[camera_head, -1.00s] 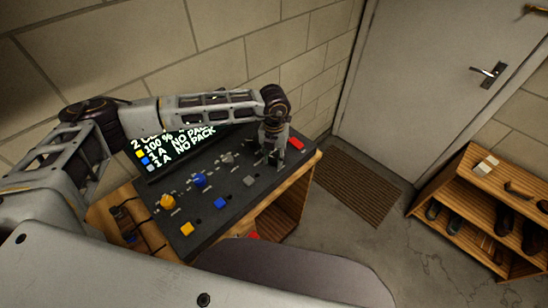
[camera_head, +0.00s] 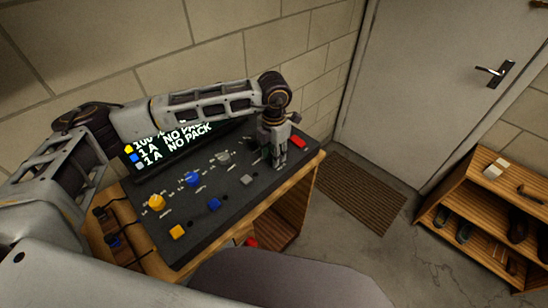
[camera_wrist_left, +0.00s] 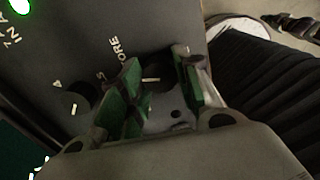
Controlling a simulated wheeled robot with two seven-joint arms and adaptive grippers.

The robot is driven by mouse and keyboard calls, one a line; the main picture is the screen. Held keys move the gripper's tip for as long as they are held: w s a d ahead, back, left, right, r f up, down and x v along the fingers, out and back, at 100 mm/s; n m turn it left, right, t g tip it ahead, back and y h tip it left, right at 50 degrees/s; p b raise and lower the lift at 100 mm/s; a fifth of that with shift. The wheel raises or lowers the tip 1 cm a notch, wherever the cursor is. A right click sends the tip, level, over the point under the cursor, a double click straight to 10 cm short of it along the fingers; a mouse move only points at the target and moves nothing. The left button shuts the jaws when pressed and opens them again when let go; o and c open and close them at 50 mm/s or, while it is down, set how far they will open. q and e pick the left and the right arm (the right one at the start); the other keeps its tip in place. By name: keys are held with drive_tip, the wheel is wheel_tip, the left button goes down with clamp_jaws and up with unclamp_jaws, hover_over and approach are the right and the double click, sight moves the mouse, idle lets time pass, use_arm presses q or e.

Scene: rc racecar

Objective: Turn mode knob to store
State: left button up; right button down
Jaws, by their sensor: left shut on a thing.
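The dark control panel (camera_head: 215,205) sits on a wooden bench. My left gripper (camera_head: 276,162) points down at its right part, and in the left wrist view its green-padded fingers (camera_wrist_left: 158,88) stand on either side of a black knob (camera_wrist_left: 157,74) with a white pointer line. The gripper is shut on this knob. Partly covered lettering ending in "ORE" (camera_wrist_left: 117,48) is beside the left finger. A second black knob (camera_wrist_left: 75,103) is left of the fingers. In the head view the gripper hides the held knob. My right gripper is not in view.
The panel carries yellow (camera_head: 156,202), blue (camera_head: 193,179) and grey (camera_head: 223,157) knobs, coloured square buttons and a red button (camera_head: 299,142). A lit screen (camera_head: 170,143) stands behind. A wooden shelf with shoes (camera_head: 478,215) is at right; floor lies between.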

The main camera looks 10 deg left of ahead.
use_arm(q)
drive_tip(key=shift+m, duration=0.3)
drive_tip(key=shift+b, duration=0.3)
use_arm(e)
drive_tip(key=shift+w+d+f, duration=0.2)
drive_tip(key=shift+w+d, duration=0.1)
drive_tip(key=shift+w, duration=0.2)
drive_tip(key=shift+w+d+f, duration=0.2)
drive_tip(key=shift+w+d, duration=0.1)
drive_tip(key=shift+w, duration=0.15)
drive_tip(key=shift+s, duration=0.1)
